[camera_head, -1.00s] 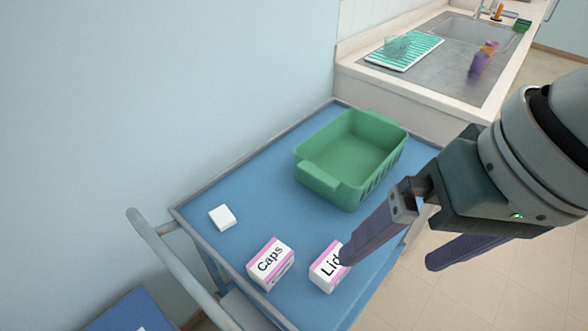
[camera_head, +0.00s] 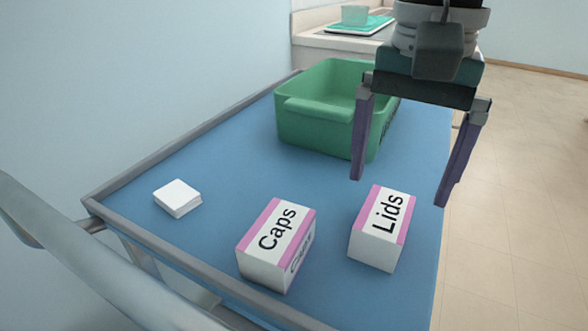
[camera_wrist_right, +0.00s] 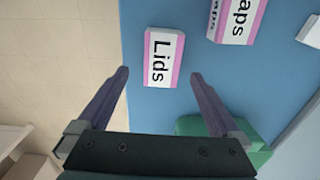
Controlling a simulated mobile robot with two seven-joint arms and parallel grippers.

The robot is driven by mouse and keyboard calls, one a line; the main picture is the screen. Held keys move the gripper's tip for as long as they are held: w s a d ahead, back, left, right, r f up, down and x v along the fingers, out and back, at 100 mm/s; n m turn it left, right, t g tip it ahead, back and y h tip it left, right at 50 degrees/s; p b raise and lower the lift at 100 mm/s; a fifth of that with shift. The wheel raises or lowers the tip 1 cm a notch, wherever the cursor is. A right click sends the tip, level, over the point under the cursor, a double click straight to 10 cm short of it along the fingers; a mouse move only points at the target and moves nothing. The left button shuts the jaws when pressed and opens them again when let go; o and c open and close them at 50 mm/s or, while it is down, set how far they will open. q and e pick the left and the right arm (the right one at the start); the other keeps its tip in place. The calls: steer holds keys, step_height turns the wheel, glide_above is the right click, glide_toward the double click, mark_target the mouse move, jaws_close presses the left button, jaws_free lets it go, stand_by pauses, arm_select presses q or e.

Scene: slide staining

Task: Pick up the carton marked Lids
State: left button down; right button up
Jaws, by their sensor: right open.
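The carton marked Lids (camera_head: 380,228) is white with pink edge bands and stands on the blue cart top. It also shows in the right wrist view (camera_wrist_right: 161,58), beyond the fingertips and roughly between their lines. My right gripper (camera_head: 403,190) is open and empty, its two purple fingers pointing down above and a little behind the carton. In the right wrist view its fingertips (camera_wrist_right: 160,73) are spread wider than the carton. I see no contact with the carton. My left gripper is not in view.
A similar carton marked Caps (camera_head: 277,245) stands just left of the Lids carton. A small white block (camera_head: 177,198) lies farther left. A green basket (camera_head: 325,112) stands at the back. The cart's grey rim (camera_head: 180,262) borders the left and front.

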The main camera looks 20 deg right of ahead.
mark_target(387, 211)
step_height(387, 211, down, 2)
steer(key=shift+f, duration=0.15)
steer(key=f+b, duration=0.2)
steer(key=f, duration=0.3)
steer(key=shift+a+f, duration=0.15)
steer(key=shift+a, duration=0.05)
steer(key=c, duration=1.4)
